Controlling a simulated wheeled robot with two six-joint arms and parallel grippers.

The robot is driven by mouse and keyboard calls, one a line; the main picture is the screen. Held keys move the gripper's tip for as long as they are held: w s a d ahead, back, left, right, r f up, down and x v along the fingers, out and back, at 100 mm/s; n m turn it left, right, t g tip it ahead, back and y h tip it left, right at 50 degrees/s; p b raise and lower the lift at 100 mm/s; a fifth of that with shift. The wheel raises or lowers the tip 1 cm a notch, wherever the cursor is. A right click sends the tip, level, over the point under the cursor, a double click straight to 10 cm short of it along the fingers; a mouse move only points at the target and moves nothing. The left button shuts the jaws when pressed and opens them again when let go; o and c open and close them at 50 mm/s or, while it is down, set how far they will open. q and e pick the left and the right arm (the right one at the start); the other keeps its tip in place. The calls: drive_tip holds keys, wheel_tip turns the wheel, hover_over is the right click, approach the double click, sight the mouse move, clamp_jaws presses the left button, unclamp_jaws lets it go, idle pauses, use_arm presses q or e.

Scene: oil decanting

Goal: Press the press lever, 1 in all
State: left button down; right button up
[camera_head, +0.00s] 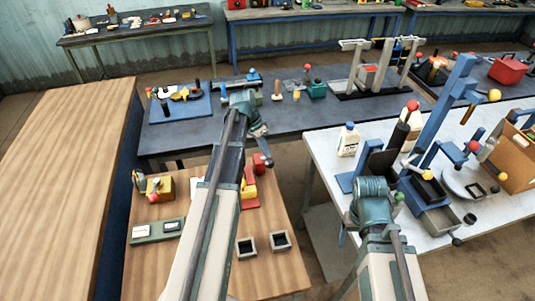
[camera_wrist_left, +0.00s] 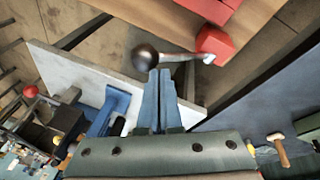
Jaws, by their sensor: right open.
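A lever with a dark round knob (camera_wrist_left: 145,57) and a pale rod (camera_wrist_left: 180,56) reaches out from a red block (camera_wrist_left: 214,45) in the left wrist view. In the head view a red part (camera_head: 261,162) shows just below my left gripper (camera_head: 262,142). My left gripper's two fingers (camera_wrist_left: 159,80) are together and empty, with the tips close beside the knob; I cannot tell whether they touch. My right gripper (camera_head: 372,190) is open by the white table; its fingertips are hard to make out.
The white table (camera_head: 325,150) at right carries a tall blue stand (camera_head: 452,95), a white bottle (camera_head: 348,140) and a wooden box (camera_head: 512,158). A dark table (camera_head: 225,128) lies behind. Two small square cups (camera_head: 281,240) stand on the wooden table. The left wooden top (camera_head: 65,180) is bare.

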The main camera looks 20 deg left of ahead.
sight(268, 166)
use_arm(q)
drive_tip(key=shift+s+d+f+b, duration=0.45)
drive_tip(key=shift+s+f+b, duration=0.15)
drive_tip(key=shift+f+b, duration=0.1)
drive_tip(key=shift+s+d+f+b, duration=0.5)
drive_tip(key=shift+s+f+b, duration=0.15)
drive_tip(key=shift+f, duration=0.1)
drive_tip(key=shift+s+d+f+b, duration=0.45)
drive_tip(key=shift+s+f+b, duration=0.15)
drive_tip(key=shift+f+b, duration=0.1)
idle(3.4)
drive_tip(key=shift+r, duration=0.1)
idle(0.4)
drive_tip(key=shift+w+a+r+p, duration=0.4)
drive_tip(key=shift+w+r+p, duration=0.1)
drive_tip(key=shift+r+p, duration=0.1)
drive_tip(key=shift+w+a+r+p, duration=0.35)
drive_tip(key=shift+w+r+p, duration=0.15)
drive_tip(key=shift+r+p, duration=0.05)
drive_tip(key=shift+w+a+r+p, duration=0.7)
drive_tip(key=shift+w+r+p, duration=0.2)
drive_tip(key=shift+r+p, duration=0.1)
drive_tip(key=shift+w+a+r+p, duration=0.65)
drive_tip(key=shift+w+r+p, duration=0.25)
drive_tip(key=shift+p, duration=0.1)
